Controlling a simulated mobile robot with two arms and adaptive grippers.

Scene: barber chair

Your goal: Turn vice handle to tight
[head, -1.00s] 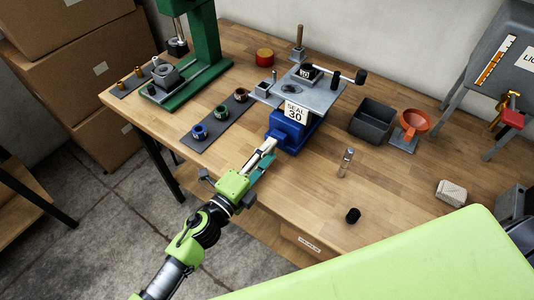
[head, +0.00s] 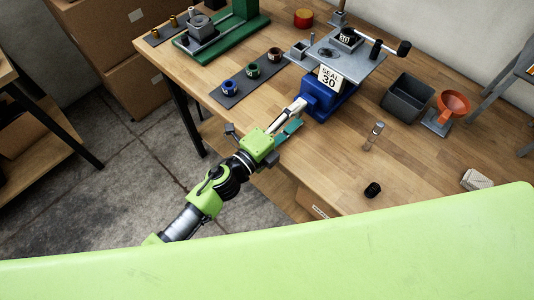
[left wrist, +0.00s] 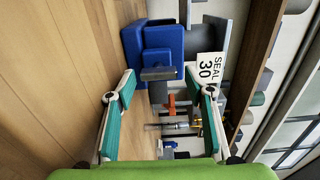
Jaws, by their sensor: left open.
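The blue vice (head: 326,98) stands at the front edge of the wooden bench, below a grey plate with a "SEAL 30" label (head: 330,77). It also shows in the left wrist view (left wrist: 160,38), with a short grey bar (left wrist: 160,74) across its front. I cannot tell for certain that this bar is the vice handle. My left gripper (head: 296,116) is in front of the vice, pointing at it. Its teal-padded fingers (left wrist: 160,84) are apart, with the bar between and slightly beyond them. Nothing is visibly held. In the head view the gripper hides the vice's front. My right gripper is out of view.
The grey plate (head: 345,62) above the vice carries a black-knobbed lever. A dark bin (head: 408,98), orange funnel (head: 453,104), glass vial (head: 373,136) and black cap (head: 372,190) stand to the right. A mat with coloured rings (head: 240,92) lies left.

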